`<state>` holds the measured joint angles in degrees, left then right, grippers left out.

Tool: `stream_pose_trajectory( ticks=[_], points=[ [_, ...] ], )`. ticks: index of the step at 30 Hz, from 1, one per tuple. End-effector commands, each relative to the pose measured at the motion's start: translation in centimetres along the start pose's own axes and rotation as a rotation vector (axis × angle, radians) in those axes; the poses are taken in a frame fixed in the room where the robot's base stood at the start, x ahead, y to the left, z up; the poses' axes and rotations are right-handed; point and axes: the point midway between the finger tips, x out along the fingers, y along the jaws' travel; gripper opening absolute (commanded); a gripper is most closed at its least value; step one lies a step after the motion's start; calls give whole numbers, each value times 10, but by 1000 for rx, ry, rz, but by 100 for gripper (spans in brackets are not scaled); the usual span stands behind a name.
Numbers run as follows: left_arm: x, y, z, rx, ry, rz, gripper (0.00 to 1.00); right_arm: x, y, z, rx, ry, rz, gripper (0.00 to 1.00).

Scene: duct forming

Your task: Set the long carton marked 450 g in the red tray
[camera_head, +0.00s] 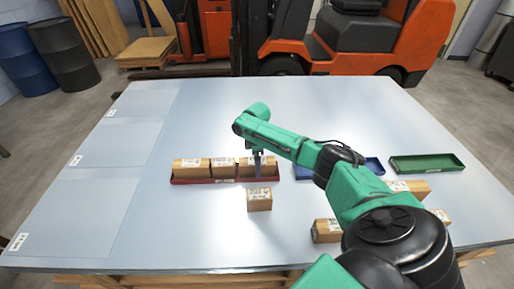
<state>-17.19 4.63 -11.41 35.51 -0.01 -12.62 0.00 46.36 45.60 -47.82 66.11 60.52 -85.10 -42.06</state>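The red tray (207,181) lies near the middle of the table with three brown cartons in a row: a left one (190,165), a middle one (222,165) and a right one (262,169). My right gripper (257,162) points down at the right carton, its fingers at the top of that carton and partly hidden by the arm. I cannot tell whether it grips the carton. The labels are too small to read, so I cannot tell which carton is marked 450 g. My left gripper is not in view.
A single carton (259,200) stands just in front of the red tray. More cartons (327,231) lie at the right, partly behind my arm. A blue tray (375,167) and an empty green tray (428,163) lie farther right. The table's left side is clear.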

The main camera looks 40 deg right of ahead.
Motion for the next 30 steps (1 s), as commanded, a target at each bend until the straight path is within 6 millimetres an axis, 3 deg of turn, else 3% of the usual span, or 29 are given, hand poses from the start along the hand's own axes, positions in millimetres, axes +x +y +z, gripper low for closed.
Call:
stream_pose_trajectory(
  ticks=[5, 19, 24, 30],
  points=[
    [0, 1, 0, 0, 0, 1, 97, -10, 0, 0, 0, 1, 1, 97],
    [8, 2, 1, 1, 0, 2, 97, -131, 1, -1, 0, 2, 4, 97],
    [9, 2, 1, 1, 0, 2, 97, -146, 0, 0, 0, 0, 1, 97],
    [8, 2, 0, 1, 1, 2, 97, -146, 0, 0, 0, 0, 0, 97]
  ],
)
